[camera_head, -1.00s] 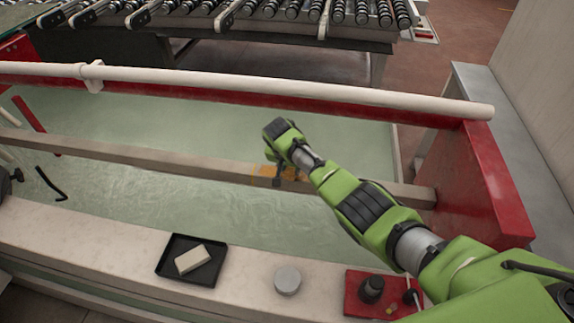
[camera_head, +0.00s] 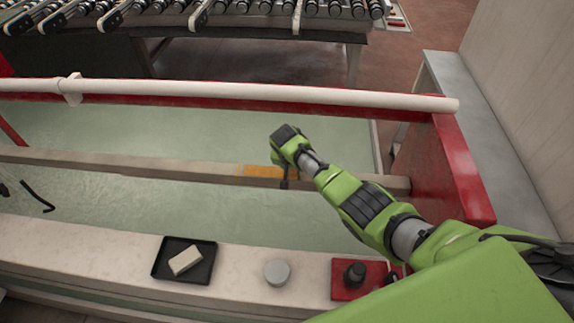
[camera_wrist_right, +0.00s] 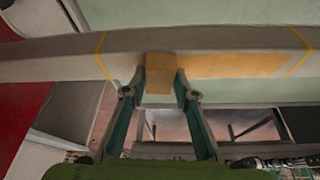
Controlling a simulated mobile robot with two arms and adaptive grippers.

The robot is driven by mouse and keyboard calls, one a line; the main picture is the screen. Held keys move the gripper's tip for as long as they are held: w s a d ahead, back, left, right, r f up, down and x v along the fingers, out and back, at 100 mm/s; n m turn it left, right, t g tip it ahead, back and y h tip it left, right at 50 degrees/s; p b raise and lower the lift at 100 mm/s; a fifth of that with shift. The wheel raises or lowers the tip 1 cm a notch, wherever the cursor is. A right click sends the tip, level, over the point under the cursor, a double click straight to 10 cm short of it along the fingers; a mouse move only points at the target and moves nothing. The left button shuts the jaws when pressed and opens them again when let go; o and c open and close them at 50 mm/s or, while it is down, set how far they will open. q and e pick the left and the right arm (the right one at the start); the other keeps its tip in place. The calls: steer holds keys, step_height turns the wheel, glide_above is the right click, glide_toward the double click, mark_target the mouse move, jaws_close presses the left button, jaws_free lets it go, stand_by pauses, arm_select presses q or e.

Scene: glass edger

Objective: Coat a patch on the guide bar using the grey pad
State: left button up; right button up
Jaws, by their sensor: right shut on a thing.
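The guide bar (camera_head: 130,160) is a long beige beam over the pale green bed. It carries an orange coated patch (camera_head: 257,171), which also shows in the wrist view (camera_wrist_right: 235,66) between two yellow marks. My right gripper (camera_head: 284,183) is at the bar, by the patch's right end. In the wrist view its fingers (camera_wrist_right: 160,82) are shut on a small pad (camera_wrist_right: 160,62), held against the bar at the patch's left end there. The pad's visible face is orange-tan, not grey. My left gripper is out of view.
On the front ledge stand a black tray (camera_head: 206,271) with a cream block (camera_head: 186,260), a round grey tin (camera_head: 277,272) and a red plate (camera_head: 342,283) with black knobs. A white pipe (camera_head: 250,92) runs behind the bar. A red end wall (camera_head: 455,165) closes the right.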

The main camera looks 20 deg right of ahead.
steer(key=shift+s+d+r+p, duration=0.1)
steer(key=shift+s+d+p, duration=0.2)
steer(key=shift+d+p, duration=0.3)
steer(key=shift+s+d+p, duration=0.35)
steer(key=shift+d+p, duration=0.1)
steer(key=shift+d, duration=0.15)
steer(key=shift+s+d+p, duration=0.15)
steer(key=shift+s+d, duration=0.05)
steer(key=shift+d, duration=0.3)
steer(key=shift+s+d+p, duration=0.15)
steer(key=shift+s+d, duration=0.05)
steer(key=shift+d, duration=0.25)
steer(key=shift+s+d+f, duration=0.25)
steer(key=shift+s+d, duration=0.3)
steer(key=shift+d, duration=0.35)
steer(key=shift+r, duration=0.1)
steer(key=shift+w+r, duration=0.15)
steer(key=shift+r, duration=2.8)
